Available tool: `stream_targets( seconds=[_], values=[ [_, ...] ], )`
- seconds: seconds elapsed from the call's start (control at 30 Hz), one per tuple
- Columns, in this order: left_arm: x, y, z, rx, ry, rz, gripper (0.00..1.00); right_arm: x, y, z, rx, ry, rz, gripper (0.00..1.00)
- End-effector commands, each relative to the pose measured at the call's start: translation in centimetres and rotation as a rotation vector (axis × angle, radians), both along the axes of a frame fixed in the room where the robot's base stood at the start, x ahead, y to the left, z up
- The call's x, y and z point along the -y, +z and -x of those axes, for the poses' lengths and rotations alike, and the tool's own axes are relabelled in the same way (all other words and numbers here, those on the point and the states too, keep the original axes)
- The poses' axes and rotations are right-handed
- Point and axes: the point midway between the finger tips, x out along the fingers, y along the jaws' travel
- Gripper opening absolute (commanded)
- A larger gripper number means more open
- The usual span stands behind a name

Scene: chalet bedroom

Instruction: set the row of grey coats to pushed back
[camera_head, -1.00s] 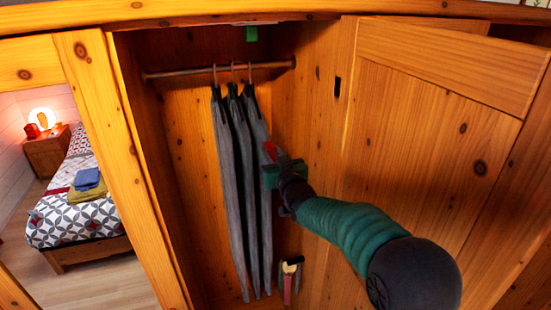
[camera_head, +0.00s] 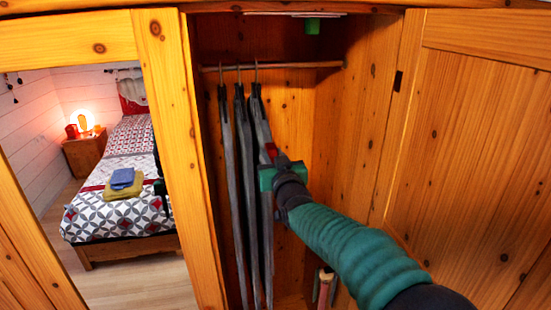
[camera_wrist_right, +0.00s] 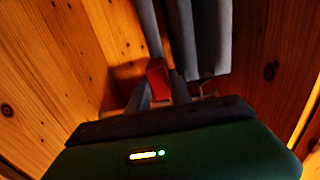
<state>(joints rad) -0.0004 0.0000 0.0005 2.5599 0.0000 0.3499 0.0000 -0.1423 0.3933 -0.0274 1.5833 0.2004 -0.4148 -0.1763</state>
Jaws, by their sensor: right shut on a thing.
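The row of grey coats (camera_head: 242,190) hangs from a wooden rail (camera_head: 300,65) inside the wardrobe, several thin garments side by side near the left of the opening. My right gripper (camera_head: 270,162) reaches in from the right and is shut on the right-hand coat, part way down its length. In the right wrist view, grey cloth (camera_wrist_right: 205,35) hangs beyond the gripper (camera_wrist_right: 160,88), by its red fingertip. The fingers are partly hidden there. My left gripper is not in view.
Bare wardrobe wall and a gap lie right of the coats. A wooden door (camera_head: 470,150) stands at the right. A green block (camera_head: 312,26) is at the wardrobe's top. A red-and-pale object (camera_head: 325,285) stands low inside. A bed (camera_head: 125,215) shows left of the wooden post (camera_head: 180,150).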

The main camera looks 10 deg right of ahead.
Motion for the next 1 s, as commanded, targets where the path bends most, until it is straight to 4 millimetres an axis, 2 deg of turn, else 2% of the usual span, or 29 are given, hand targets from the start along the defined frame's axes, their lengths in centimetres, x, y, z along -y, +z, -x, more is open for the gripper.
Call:
stream_targets(
  seconds=[0.1, 0.13, 0.3, 0.77, 0.87, 1.0],
  values=[
    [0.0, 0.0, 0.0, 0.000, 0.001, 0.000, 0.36, -0.2, -0.3, 0.0, -0.006, 0.001, -0.004, 0.00],
    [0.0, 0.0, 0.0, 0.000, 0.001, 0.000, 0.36, -0.3, -0.3, 0.0, -0.006, 0.001, -0.004, 0.28],
    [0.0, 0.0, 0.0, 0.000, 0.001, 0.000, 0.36, 0.0, -0.3, 0.0, -0.006, 0.000, -0.004, 0.47],
    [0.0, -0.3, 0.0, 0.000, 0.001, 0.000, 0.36, 0.1, -0.2, 0.3, -0.002, -0.002, -0.003, 0.47],
    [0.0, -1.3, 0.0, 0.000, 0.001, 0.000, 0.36, 0.2, -0.4, 1.7, 0.000, -0.001, -0.004, 0.47],
    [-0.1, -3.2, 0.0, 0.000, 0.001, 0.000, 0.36, 0.3, -0.6, 5.4, 0.002, 0.000, -0.003, 0.47]
  ],
)
